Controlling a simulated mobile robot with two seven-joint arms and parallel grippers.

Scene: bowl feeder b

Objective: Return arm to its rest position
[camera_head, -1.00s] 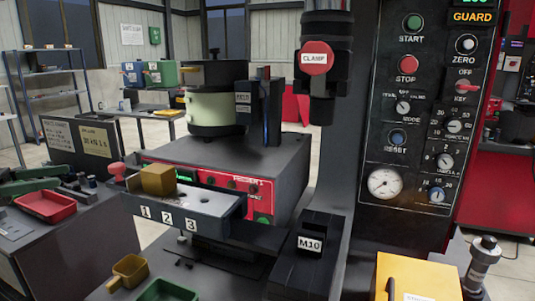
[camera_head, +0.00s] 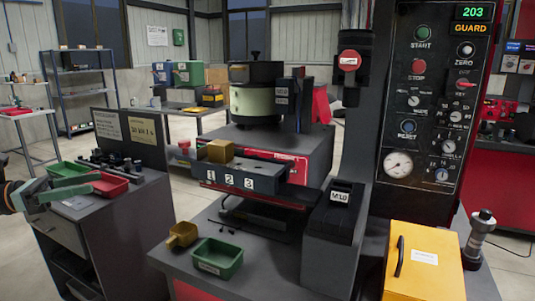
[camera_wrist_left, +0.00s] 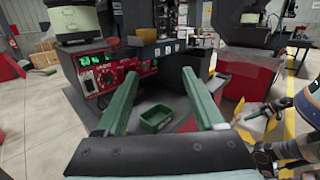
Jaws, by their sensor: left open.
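My left gripper (camera_head: 80,182) is at the left edge of the head view, beside the side bench and in front of the red tray. In the left wrist view its two green fingers (camera_wrist_left: 160,112) stand wide apart with nothing between them. A green tray (camera_wrist_left: 156,118) shows beyond and below the fingertips, apart from them. At the right of that view is a dark arm-like shape with orange trim (camera_wrist_left: 305,95), possibly my right arm; its jaws are unclear. The head view shows no right gripper.
A red tray (camera_head: 108,185) is on the side bench. The numbered fixture (camera_head: 268,184) carries a brass-coloured block (camera_head: 221,151). A green bin (camera_head: 216,258) and yellow scoop (camera_head: 183,235) are in front. A yellow box (camera_head: 424,262) and control column (camera_head: 430,110) stand at right.

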